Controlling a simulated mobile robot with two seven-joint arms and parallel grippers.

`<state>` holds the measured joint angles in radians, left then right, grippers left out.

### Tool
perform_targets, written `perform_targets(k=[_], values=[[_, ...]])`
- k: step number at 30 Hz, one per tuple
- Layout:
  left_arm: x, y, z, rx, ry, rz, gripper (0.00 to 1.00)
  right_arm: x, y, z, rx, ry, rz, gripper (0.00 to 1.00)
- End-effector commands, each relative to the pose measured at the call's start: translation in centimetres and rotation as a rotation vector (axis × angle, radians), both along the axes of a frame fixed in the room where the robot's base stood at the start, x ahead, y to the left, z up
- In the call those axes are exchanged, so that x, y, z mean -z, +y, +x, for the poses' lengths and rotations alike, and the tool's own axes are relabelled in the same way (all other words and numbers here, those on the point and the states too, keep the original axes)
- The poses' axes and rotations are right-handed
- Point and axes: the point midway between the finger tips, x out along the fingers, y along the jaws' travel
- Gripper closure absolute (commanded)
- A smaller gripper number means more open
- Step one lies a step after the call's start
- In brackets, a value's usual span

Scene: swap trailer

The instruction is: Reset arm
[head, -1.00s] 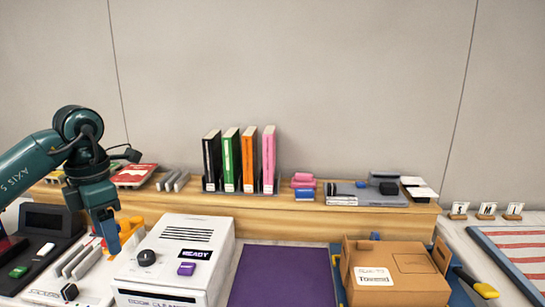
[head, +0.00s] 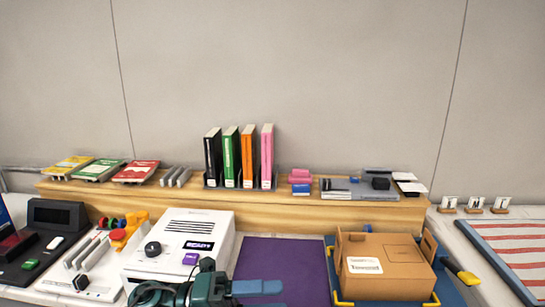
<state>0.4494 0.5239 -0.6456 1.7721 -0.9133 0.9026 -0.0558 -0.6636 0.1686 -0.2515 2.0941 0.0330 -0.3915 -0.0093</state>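My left gripper (head: 262,297) is at the bottom edge of the head view, pointing right in front of the purple mat. Two blue fingers show with a gap between them and nothing held. The lower finger is partly cut off by the frame edge. Its dark teal wrist lies just left of the fingers, in front of the white machine. My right gripper is not in view.
The white machine (head: 180,241) stands left of the purple mat (head: 283,258). A cardboard box (head: 385,275) sits in a blue tray right of the mat. A wooden shelf (head: 290,210) with upright binders (head: 240,157) runs behind. A striped panel (head: 510,250) lies far right.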

Motion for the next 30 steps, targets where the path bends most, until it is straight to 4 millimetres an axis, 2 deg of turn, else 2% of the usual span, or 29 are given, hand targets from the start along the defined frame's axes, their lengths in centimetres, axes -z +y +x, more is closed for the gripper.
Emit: perform_targets(k=[2, 4, 8, 11, 13, 15, 18, 21, 24, 30], values=[[-0.3, 0.0, 0.2, -0.126, 0.198, -0.177, 0.41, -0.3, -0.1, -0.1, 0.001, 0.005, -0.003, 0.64], [0.2, 0.9, 1.0, -0.252, 0.379, -0.313, 0.41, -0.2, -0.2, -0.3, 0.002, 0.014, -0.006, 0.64], [3.7, 4.0, 2.1, -0.503, 0.749, -0.517, 0.41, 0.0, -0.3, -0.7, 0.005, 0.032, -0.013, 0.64], [8.4, 6.9, 1.5, -0.705, 1.054, -0.632, 0.41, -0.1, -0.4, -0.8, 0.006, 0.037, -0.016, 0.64], [12.4, 9.0, 0.0, -0.848, 1.272, -0.690, 0.41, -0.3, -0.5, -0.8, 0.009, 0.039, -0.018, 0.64], [16.4, 10.6, -2.4, -0.978, 1.478, -0.729, 0.41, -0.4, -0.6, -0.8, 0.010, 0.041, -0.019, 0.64], [20.6, 12.2, -6.1, -1.118, 1.711, -0.754, 0.41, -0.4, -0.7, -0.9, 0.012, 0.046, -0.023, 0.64], [23.3, 13.0, -9.1, -1.208, 1.868, -0.760, 0.41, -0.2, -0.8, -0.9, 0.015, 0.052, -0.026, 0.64], [24.6, 13.3, -11.0, -1.256, 1.953, -0.759, 0.41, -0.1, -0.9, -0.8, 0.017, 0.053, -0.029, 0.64], [25.1, 13.4, -11.6, -1.273, 1.986, -0.757, 0.41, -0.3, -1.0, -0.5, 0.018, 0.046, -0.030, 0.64]])
